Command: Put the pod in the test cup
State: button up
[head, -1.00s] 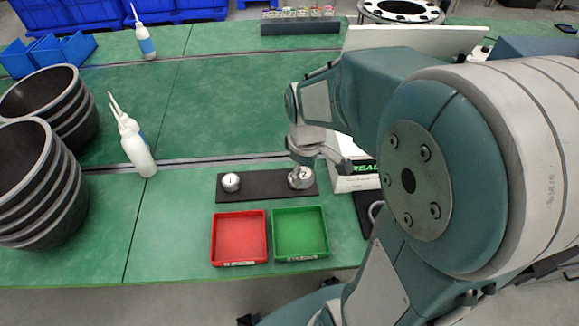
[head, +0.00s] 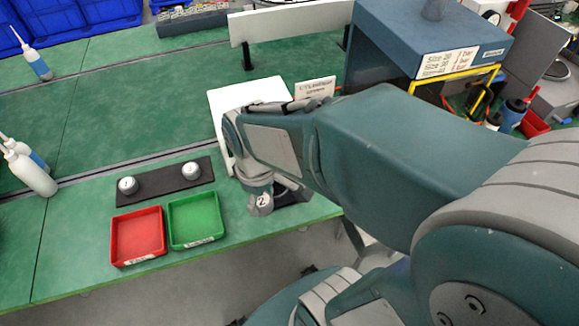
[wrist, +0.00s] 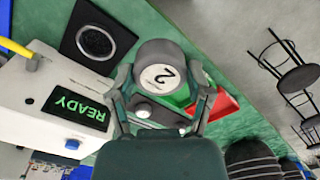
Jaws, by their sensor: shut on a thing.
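My gripper (wrist: 160,100) is shut on the pod (wrist: 160,72), a grey cylinder with a white round face marked "2". In the head view the pod (head: 261,203) hangs under my wrist, just past the right end of the black strip. The test cup (wrist: 95,42) is a dark round opening with a light ring in a black square plate, beside the white tester (wrist: 50,95) whose screen reads READY. In the wrist view the pod is to the right of the cup and apart from it. In the head view my gripper and the pod largely hide the cup.
Two white round pieces (head: 128,185) (head: 191,170) stand on the black strip (head: 160,181). A red tray (head: 138,236) and a green tray (head: 195,219) lie in front of it. A blue-grey box (head: 430,40) stands at the back right. The table's front edge is close.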

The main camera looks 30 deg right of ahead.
jog(key=shift+s+a, duration=0.1)
jog(key=shift+s, duration=0.1)
jog(key=shift+w+f, duration=0.25)
jog(key=w+d+f, duration=0.3)
jog(key=w+d, duration=0.2)
jog(key=w, duration=0.1)
send_over(275, 188)
jog(key=s, duration=0.1)
jog(key=f, duration=0.5)
jog(key=shift+a, duration=0.4)
jog(key=shift+w+d+f, duration=0.1)
jog(key=shift+w+f, duration=0.4)
jog(key=shift+f, duration=0.3)
jog(key=shift+d+f, duration=0.25)
jog(key=shift+f, duration=1)
jog(key=shift+d+f, duration=0.2)
jog(key=shift+f, duration=0.05)
jog(key=shift+a, duration=0.1)
